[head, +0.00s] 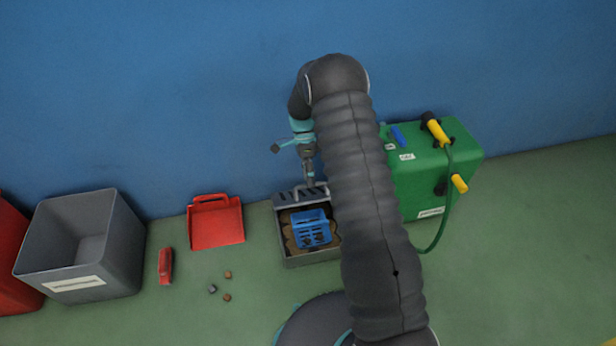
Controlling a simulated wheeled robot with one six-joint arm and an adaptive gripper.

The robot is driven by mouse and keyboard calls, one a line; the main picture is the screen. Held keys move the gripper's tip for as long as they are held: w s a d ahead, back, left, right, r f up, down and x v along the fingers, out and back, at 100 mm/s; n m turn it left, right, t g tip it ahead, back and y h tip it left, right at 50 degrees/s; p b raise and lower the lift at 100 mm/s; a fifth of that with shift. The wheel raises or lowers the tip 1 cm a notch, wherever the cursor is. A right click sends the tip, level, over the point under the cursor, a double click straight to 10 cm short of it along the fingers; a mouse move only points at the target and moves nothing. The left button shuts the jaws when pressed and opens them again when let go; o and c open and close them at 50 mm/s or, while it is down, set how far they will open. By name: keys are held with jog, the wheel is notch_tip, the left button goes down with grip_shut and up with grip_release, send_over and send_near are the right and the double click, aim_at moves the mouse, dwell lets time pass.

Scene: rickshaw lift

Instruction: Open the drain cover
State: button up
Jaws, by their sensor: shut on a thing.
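The drain is a grey square frame (312,259) on the floor against the blue wall. Its slotted grey cover (288,198) shows at the back edge of the frame, and the opening in front is uncovered. A blue basket (312,226) with dark bits in it sits inside the drain. My gripper (310,182) points down at the back of the drain and is shut on the cover, at what looks like its handle. My arm hides the right part of the cover and drain.
A green tank (440,180) with a hose and yellow-handled tool (436,130) stands to the right. To the left are a red dustpan (215,223), a red brush (165,266), a grey bin (85,245) and small debris (227,297). Floor at the right is clear.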

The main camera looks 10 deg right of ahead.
notch_tip(320, 180, up, 10)
dwell(0.7)
jog(key=shift+c, duration=0.2)
